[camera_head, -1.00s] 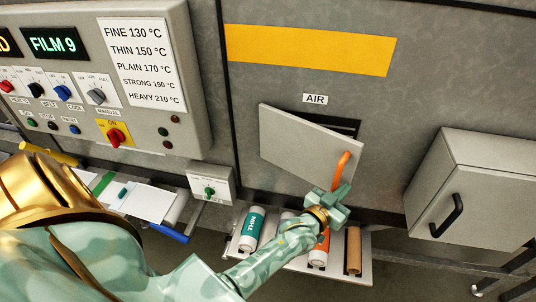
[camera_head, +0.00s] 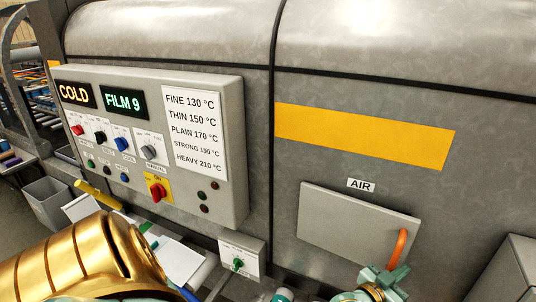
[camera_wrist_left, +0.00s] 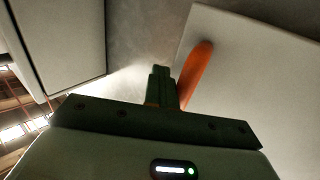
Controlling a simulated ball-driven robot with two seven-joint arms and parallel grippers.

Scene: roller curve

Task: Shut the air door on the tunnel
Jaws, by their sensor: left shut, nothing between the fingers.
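The air door (camera_head: 350,225), a pale grey panel under the AIR label (camera_head: 361,185), sits against the tunnel wall in the head view, with no dark gap showing along its visible edges. Its orange handle (camera_head: 398,247) is at its right side. My left gripper (camera_head: 385,279) is at the lower end of the handle, at the picture's bottom edge. In the left wrist view my shut, empty gripper (camera_wrist_left: 161,76) is beside the orange handle (camera_wrist_left: 197,72), with the door (camera_wrist_left: 260,75) to the right. Whether the fingers touch the door is unclear. My right gripper is out of view.
A control panel (camera_head: 235,130) with knobs and displays is left of the door. A small box with a green knob (camera_head: 238,264) is below it. A grey cabinet (camera_head: 507,275) stands at the right; it also shows in the left wrist view (camera_wrist_left: 60,40).

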